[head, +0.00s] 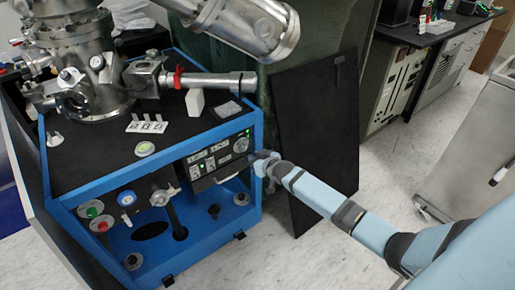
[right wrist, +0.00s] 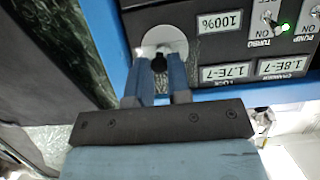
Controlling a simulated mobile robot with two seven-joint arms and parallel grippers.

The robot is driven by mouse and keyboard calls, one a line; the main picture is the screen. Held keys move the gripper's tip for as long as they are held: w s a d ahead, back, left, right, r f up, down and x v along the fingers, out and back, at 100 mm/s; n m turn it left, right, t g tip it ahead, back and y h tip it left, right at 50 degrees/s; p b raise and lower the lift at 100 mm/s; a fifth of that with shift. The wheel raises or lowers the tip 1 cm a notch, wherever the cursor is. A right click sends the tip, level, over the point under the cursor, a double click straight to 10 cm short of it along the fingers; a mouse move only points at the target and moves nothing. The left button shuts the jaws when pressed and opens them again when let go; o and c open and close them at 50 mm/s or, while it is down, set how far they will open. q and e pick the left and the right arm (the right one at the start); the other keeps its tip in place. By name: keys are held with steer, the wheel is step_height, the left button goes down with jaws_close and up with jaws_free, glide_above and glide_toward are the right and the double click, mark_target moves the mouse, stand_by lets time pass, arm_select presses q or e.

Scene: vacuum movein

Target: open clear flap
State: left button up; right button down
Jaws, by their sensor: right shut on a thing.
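The control panel (head: 215,157) is on the front of a blue-framed machine, with small readouts and switches. A pale round disc with a black knob (right wrist: 159,62) is at the panel's end. My right gripper (head: 258,159) is at the panel's right end. In the right wrist view its two fingers (right wrist: 160,78) are on either side of the black knob, shut on it. I cannot make out a clear flap for certain. My left gripper is not in view.
Metal vacuum parts (head: 88,78) stand on the machine's black top. A black board (head: 313,135) leans behind my right arm. A grey metal cabinet (head: 475,150) is at the far right. Light floor (head: 300,265) is clear in front.

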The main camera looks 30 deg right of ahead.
steer(key=r+g+p, duration=0.1)
steer(key=r+p, duration=0.1)
steer(key=p, duration=0.1)
steer(key=shift+s+r, duration=0.1)
steer(key=shift+s, duration=0.1)
steer(key=r+g+p, duration=0.1)
steer(key=p, duration=0.2)
steer(key=r+g+p, duration=0.1)
steer(key=p, duration=0.2)
steer(key=shift+s, duration=0.25)
arm_select(q)
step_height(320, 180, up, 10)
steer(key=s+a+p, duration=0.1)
steer(key=p, duration=0.8)
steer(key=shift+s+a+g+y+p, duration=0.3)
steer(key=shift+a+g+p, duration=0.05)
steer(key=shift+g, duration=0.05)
arm_select(e)
steer(key=g+h, duration=0.1)
steer(key=g, duration=0.7)
glide_toward(250, 152)
steer(key=shift+s+a+f, duration=0.1)
steer(key=shift+s+f, duration=0.2)
steer(key=shift+s, duration=0.1)
steer(key=shift+g, duration=0.3)
